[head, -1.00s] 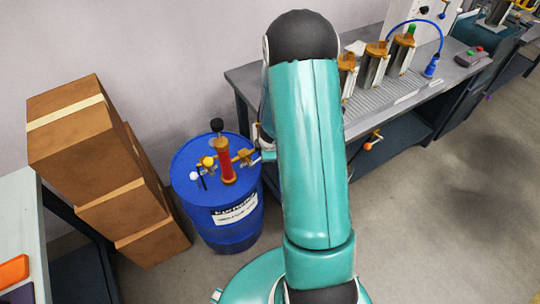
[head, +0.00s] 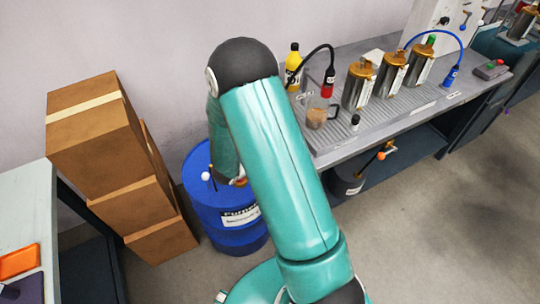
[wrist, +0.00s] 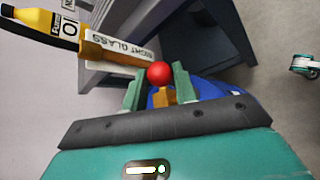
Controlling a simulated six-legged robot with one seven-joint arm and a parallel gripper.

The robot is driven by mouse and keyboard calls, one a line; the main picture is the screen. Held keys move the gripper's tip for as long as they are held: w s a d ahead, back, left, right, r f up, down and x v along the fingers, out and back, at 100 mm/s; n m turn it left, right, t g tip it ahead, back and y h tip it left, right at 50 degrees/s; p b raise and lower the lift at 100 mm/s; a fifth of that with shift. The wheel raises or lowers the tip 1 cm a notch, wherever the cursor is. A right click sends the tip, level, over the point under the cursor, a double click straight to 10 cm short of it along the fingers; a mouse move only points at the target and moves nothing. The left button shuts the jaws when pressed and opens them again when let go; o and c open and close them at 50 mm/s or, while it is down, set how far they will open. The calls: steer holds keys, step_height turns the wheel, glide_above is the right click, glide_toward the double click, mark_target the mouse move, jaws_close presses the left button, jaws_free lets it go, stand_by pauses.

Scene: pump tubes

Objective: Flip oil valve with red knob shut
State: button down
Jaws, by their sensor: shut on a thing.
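The red knob (wrist: 159,74) is a round ball in the wrist view, between the two pale green fingers of my gripper (wrist: 159,88). The fingers are shut on it, one at each side. A brass-coloured part of the valve (wrist: 160,97) shows just below the knob. The rest of the valve is hidden behind my gripper.
A white knob (head: 205,176) stands on the drum's left side. Stacked cardboard boxes (head: 105,150) are left of the drum. A grey bench (head: 335,153) with metal canisters and bottles is at right. A tag reading "SIGHT GLASS" (wrist: 117,48) lies close to my gripper.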

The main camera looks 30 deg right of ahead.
steer(key=shift+w+a+n+h, duration=0.1)
steer(key=shift+a+n+h, duration=0.2)
steer(key=shift+a+h, duration=0.75)
steer(key=shift+d, duration=0.2)
steer(key=c, duration=1.1)
jaws_free()
